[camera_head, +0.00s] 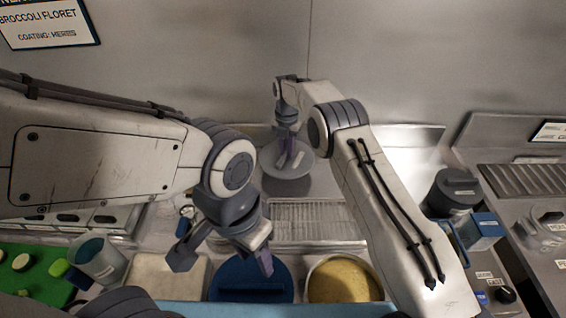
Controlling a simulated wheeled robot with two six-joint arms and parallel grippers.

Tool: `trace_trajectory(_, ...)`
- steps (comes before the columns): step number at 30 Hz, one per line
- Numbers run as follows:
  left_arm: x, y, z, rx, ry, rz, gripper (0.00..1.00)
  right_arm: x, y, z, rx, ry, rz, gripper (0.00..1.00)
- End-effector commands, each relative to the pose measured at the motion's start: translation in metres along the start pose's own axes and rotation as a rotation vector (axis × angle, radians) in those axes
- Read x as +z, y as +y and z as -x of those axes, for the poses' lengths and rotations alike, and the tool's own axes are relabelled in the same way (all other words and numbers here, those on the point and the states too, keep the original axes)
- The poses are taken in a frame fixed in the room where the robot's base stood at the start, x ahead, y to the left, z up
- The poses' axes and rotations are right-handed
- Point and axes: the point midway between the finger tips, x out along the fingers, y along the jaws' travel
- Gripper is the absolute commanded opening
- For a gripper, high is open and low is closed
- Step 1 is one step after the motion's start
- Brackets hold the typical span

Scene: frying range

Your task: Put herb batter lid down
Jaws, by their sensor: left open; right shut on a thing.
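A grey round lid (298,168) is at the back of the counter, below my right gripper (285,156). My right gripper is shut on this lid; the grip itself is small and partly hidden. A darker round shape lies just under the lid, and I cannot tell whether the two touch. A round pot of yellow-brown batter (343,281) stands uncovered at the front. My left gripper (224,260) is open and empty, its fingers apart above and behind a round blue lid or bowl (250,290) left of the pot.
A wire rack (312,222) lies behind the pot. A pale tray (165,277), a clear cup (97,259) and a green board (38,270) with cut pieces are at the left. A dark canister (452,190) and a blue box (485,230) stand at the right.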

Motion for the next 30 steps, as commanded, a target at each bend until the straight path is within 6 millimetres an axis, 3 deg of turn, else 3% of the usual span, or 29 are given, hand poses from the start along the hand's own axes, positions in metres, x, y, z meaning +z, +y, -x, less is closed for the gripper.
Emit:
trace_trajectory(9,0.001,-0.001,-0.009,0.0,0.0,-0.001,0.5,0.002,0.012,-0.011,0.0,0.0,0.0,0.0)
trace_trajectory(18,0.001,-0.002,-0.027,0.0,0.0,-0.002,0.5,0.001,0.012,-0.048,0.0,0.0,0.0,0.0)
trace_trajectory(29,0.002,-0.002,-0.03,0.0,0.0,-0.002,0.5,0.002,0.012,-0.052,0.001,-0.001,0.0,0.0)
trace_trajectory(30,0.002,-0.002,-0.029,0.0,0.0,-0.002,0.5,0.002,0.012,-0.05,0.0,-0.001,0.0,0.31)
